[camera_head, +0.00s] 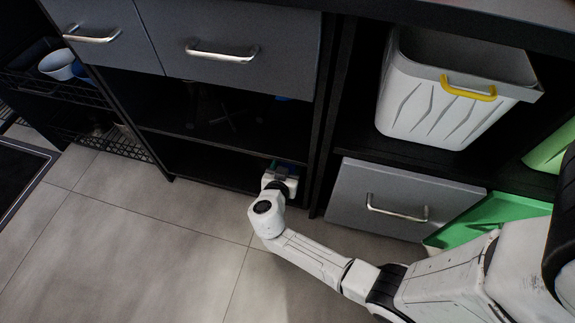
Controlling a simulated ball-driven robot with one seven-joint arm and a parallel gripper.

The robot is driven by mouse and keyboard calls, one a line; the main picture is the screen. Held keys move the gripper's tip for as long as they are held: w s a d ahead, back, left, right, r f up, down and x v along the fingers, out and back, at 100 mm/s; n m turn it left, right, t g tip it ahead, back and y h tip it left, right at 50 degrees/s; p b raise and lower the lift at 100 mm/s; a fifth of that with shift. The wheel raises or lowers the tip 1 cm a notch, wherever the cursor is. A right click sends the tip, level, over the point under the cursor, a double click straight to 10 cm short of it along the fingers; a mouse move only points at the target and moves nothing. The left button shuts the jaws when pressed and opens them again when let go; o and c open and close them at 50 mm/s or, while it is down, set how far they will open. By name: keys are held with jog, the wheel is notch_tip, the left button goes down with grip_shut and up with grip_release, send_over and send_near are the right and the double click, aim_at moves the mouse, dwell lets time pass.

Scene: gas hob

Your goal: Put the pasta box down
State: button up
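My gripper (283,173) is at the front of the low open compartment of the dark cabinet (205,163), near its right side. The wrist hides most of the fingers, so I cannot tell whether they are open or shut. A small dark blue-green patch (289,163) shows just beyond the gripper. It may be part of the pasta box, but it is too small and too covered to be sure. I cannot see whether it touches the shelf.
Grey drawers (228,42) sit above the open shelves. To the right, a white bin (432,105) with a yellow handle stands above a grey drawer (385,200). A green panel (485,222) is beside that drawer. The tiled floor (140,240) at left is clear.

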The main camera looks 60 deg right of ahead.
jog(key=o, duration=0.3)
jog(key=shift+o, duration=0.2)
jog(key=shift+r, duration=0.15)
jog(key=p+v, duration=0.4)
jog(key=v, duration=0.8)
